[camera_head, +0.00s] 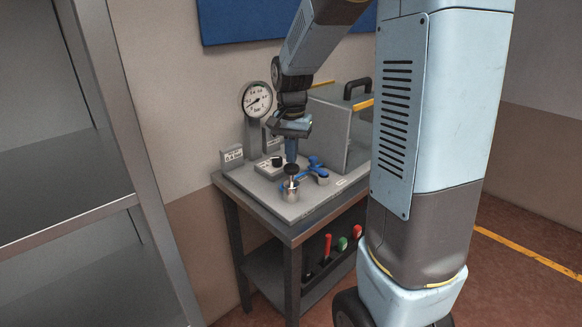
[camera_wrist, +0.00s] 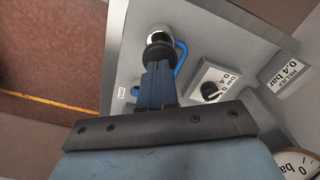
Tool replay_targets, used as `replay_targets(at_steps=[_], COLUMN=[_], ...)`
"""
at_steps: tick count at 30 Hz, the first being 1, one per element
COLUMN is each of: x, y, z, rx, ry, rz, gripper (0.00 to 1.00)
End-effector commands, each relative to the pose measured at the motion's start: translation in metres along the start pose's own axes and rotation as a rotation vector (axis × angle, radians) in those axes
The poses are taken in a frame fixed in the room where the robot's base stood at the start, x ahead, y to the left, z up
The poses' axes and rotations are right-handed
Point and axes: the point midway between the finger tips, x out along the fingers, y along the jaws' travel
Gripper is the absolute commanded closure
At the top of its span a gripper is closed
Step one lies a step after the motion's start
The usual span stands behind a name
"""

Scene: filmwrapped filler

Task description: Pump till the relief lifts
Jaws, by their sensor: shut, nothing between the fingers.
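The hand pump (camera_head: 289,190) is a short silver cylinder near the bench's front corner, with a black round knob (camera_head: 291,169) on top. The knob also shows in the wrist view (camera_wrist: 158,52). My gripper (camera_head: 291,158) points down with its blue fingers together and empty, right over the knob. In the wrist view my fingertips (camera_wrist: 157,66) meet the knob's edge; I cannot tell whether they touch. A round white gauge (camera_head: 257,99) stands at the back; its needle is too small to read surely. A relief label (camera_wrist: 283,72) reads 0.4 bar.
A small box with a black dial (camera_wrist: 212,88) sits beside the pump. Blue fittings (camera_head: 314,168) lie right of it. Red and green-topped items are on the lower shelf (camera_head: 262,272). A grey rack (camera_head: 95,215) stands left.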

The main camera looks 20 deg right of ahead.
Motion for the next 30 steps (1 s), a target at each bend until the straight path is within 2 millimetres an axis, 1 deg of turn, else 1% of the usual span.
replay_targets(at_steps=[17, 30], x=[0.000, 0.031], y=[0.000, 0.000], z=[0.000, 0.000], rx=[0.000, 0.000], ry=[0.000, -0.001], rz=[0.000, 0.001], gripper=[1.00, 1.00])
